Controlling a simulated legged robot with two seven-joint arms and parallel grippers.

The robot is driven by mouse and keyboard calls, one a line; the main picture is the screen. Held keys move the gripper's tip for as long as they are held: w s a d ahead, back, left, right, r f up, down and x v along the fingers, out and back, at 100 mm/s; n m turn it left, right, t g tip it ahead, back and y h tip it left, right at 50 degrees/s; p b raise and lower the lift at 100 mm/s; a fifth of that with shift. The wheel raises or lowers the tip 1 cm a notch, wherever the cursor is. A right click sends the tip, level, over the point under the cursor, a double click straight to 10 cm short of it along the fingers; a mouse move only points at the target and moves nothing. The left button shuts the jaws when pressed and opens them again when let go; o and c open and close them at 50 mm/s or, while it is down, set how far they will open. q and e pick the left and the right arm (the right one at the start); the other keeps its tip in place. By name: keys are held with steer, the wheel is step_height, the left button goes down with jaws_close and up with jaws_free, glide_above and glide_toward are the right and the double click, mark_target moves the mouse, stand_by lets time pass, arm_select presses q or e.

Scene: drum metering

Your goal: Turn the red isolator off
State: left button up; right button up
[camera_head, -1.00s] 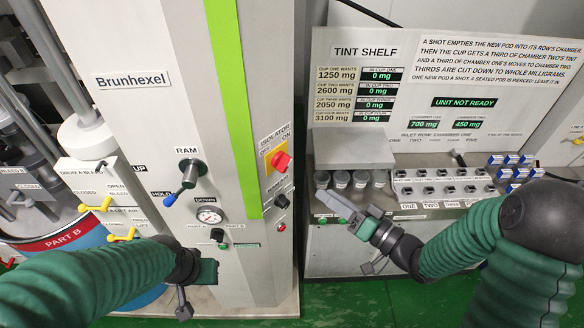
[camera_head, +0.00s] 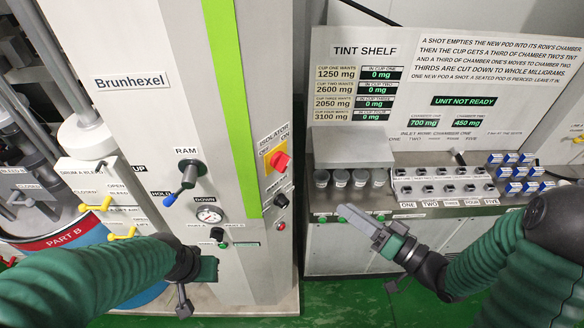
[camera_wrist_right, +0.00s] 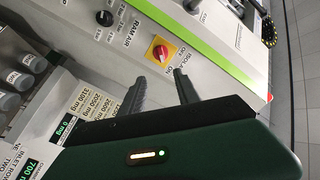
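The red isolator (camera_head: 280,161) is a red rotary knob on a yellow plate on the right side of the grey Brunhexel column. In the right wrist view the red isolator (camera_wrist_right: 160,52) lies just beyond my fingertips, apart from them, with ON and OFF lettering beside it. My right gripper (camera_head: 344,213) is in front of the tint shelf, below and to the right of the isolator. In the wrist view its two fingers (camera_wrist_right: 160,85) are spread with nothing between them. My left gripper (camera_head: 200,275) is low in front of the column; its fingers are not clear.
A black knob (camera_head: 281,201) and a small red button (camera_head: 281,226) sit below the isolator. The tint shelf (camera_head: 345,150) holds several grey-lidded cups, pod slots and blue-and-white pods to the right. A gap over green floor separates the column and shelf.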

steer(key=shift+s+d, duration=0.1)
steer(key=b+v, duration=0.5)
steer(key=v, duration=1.1)
steer(key=shift+d, duration=0.35)
steer(key=shift+s, duration=0.1)
